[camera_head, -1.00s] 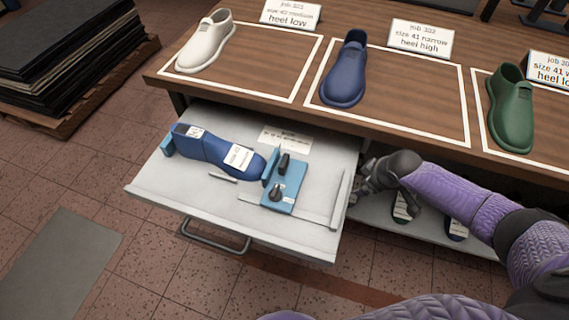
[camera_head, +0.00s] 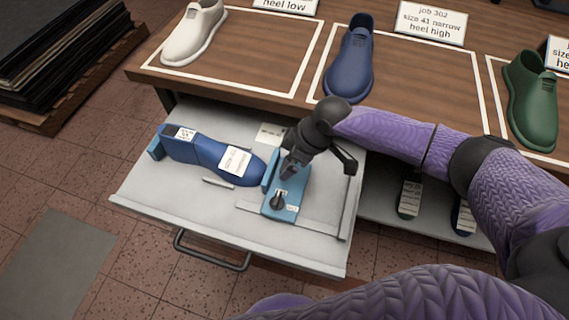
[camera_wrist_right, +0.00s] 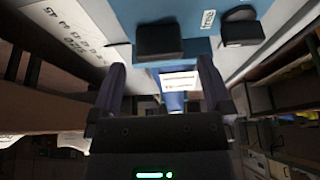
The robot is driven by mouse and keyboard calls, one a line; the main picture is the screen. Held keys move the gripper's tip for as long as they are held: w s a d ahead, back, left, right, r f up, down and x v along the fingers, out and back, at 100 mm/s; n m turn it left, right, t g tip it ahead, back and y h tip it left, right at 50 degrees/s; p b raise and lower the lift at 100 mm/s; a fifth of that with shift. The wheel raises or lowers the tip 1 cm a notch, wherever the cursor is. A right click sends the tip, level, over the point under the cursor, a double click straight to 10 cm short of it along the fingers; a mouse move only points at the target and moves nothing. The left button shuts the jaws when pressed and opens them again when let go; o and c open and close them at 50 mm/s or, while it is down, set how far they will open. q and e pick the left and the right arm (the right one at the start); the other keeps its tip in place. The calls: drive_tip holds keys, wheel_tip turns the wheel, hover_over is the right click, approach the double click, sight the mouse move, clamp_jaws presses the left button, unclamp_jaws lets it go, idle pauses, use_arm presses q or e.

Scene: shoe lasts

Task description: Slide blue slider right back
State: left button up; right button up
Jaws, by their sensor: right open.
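The blue slider (camera_head: 290,208) is a flat blue block in the open drawer, at the toe of a blue shoe last (camera_head: 207,157) with white labels. A dark lever knob (camera_head: 277,200) stands on its near part. My right gripper (camera_head: 289,170) is over the slider's far part, pointing down, open; it hides the upright black knob there in the head view. In the right wrist view that black knob (camera_wrist_right: 158,42) is just beyond and between my open fingers (camera_wrist_right: 160,78). I cannot tell whether they touch it. My left gripper is not in view.
The pulled-out drawer (camera_head: 150,195) has a raised rail (camera_head: 350,208) at its right side and a front handle (camera_head: 212,254). Above it the wooden table (camera_head: 290,92) carries white, blue and green shoes with job cards. Other lasts lie on a lower shelf at right.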

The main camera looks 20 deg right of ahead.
sight(287, 164)
drive_tip(key=b+x, duration=0.1)
drive_tip(key=x, duration=0.2)
drive_tip(key=shift+f, duration=0.15)
drive_tip(key=shift+w+a+f, duration=0.1)
drive_tip(key=shift+f, duration=0.05)
drive_tip(key=c, duration=1.2)
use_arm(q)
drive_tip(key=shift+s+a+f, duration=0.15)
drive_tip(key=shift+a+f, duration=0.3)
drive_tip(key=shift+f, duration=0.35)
use_arm(e)
clamp_jaws()
